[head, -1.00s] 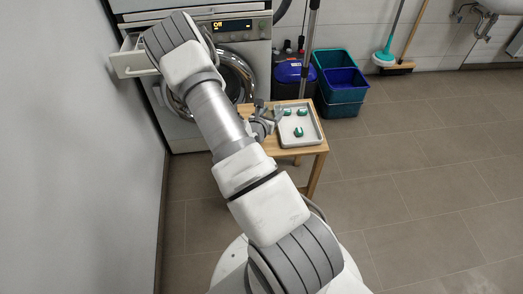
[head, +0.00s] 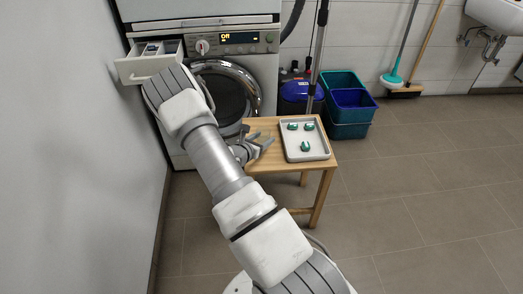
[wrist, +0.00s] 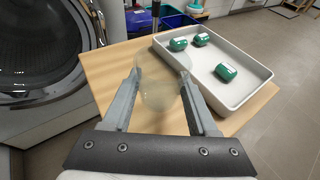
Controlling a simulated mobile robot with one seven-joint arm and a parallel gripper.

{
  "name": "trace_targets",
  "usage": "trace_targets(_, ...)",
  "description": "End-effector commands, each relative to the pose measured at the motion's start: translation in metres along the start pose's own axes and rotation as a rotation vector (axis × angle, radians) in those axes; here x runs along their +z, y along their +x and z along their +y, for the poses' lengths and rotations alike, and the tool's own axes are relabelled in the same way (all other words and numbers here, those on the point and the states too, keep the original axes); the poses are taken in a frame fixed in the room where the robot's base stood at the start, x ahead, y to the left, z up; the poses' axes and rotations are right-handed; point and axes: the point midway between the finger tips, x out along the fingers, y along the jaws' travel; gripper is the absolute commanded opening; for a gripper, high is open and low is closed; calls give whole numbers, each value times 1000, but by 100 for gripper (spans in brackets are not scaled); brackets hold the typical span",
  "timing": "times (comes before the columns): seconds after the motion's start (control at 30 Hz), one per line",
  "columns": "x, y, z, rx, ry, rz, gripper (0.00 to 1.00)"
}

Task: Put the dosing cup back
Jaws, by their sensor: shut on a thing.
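The dosing cup (wrist: 160,90) is a pale, see-through round cup between the two fingers of my gripper (wrist: 161,78) in the wrist view. My gripper is shut on it, above the wooden table. In the head view my gripper (head: 264,145) is over the left part of the table, left of the tray, and the cup is too small to make out there. The tray (wrist: 250,98) is light grey with low walls and holds three green-and-white pieces (wrist: 226,72); the cup is apart from these pieces.
The washing machine (head: 262,70) stands behind the table, its detergent drawer (head: 140,68) pulled out at upper left and its round door shut. The wooden table (head: 262,163) has bare room left of the tray. Teal and blue bins (head: 350,130) stand behind right. Open floor lies to the right.

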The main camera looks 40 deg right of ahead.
Motion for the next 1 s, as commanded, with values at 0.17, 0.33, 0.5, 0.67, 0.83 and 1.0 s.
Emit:
trace_targets(0.17, -9, 3, 7, 0, 0, 1, 2)
trace_targets(0.33, -34, 12, 7, 0, -1, 2, 2)
trace_targets(0.5, -42, 15, 7, 1, 1, 1, 2)
trace_targets(0.67, -41, 15, 7, 1, 1, 1, 2)
trace_targets(0.83, -45, 16, 7, 1, 0, 1, 61)
trace_targets(1.0, -44, 16, 7, 1, 0, 1, 89)
